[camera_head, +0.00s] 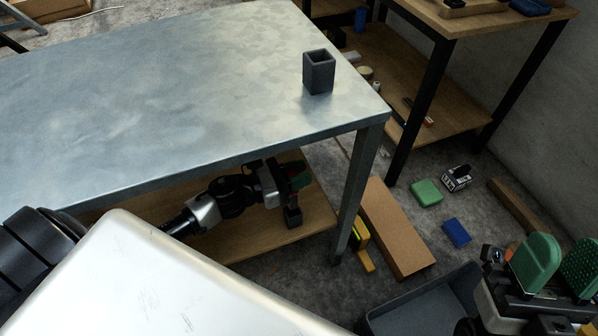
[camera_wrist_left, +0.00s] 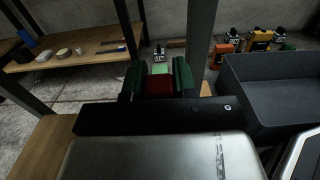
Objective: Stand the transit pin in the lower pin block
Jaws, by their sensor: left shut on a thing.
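My left gripper (camera_head: 296,174) reaches under the metal table, above the lower wooden shelf. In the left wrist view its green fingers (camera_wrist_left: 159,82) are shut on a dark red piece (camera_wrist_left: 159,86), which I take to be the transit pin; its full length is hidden. A small dark block (camera_head: 292,216) is on the shelf just below the gripper and looks like the lower pin block; its hole cannot be made out. Another dark square block (camera_head: 319,75) with an open top stands on the tabletop. My right gripper (camera_head: 558,264) is at the lower right, open and empty.
The metal table (camera_head: 180,85) and its leg (camera_head: 357,190) stand close around the left arm. A cardboard box (camera_head: 396,228), a green block (camera_head: 426,193) and a blue block (camera_head: 456,232) lie on the floor. A dark tray (camera_head: 425,308) is in front.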

